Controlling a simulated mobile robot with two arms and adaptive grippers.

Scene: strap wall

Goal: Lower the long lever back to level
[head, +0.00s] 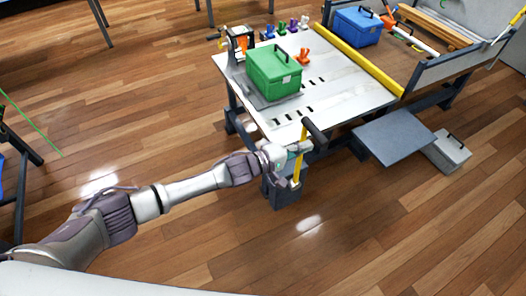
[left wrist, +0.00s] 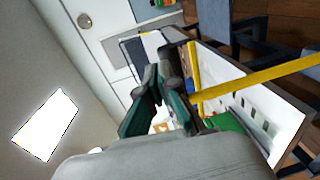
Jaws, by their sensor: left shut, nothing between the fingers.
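The long lever is a yellow bar (head: 299,168) with a black crosswise grip (head: 314,132) at its top. It stands steeply raised from a dark base block (head: 286,193) at the table's near corner. In the left wrist view the yellow bar (left wrist: 262,76) crosses from the right edge toward the gripper. My left gripper (head: 284,158) is shut and empty, right beside the bar and below the grip. Its dark green fingers show in the left wrist view (left wrist: 160,85). Whether they touch the bar cannot be told. My right gripper is out of view.
A green case (head: 274,72) sits on the white table top (head: 345,88). A yellow strip (head: 360,60) divides it from a brown section with a blue case (head: 357,27). A grey platform (head: 395,137) and grey box (head: 447,152) are at right. Floor in front is clear.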

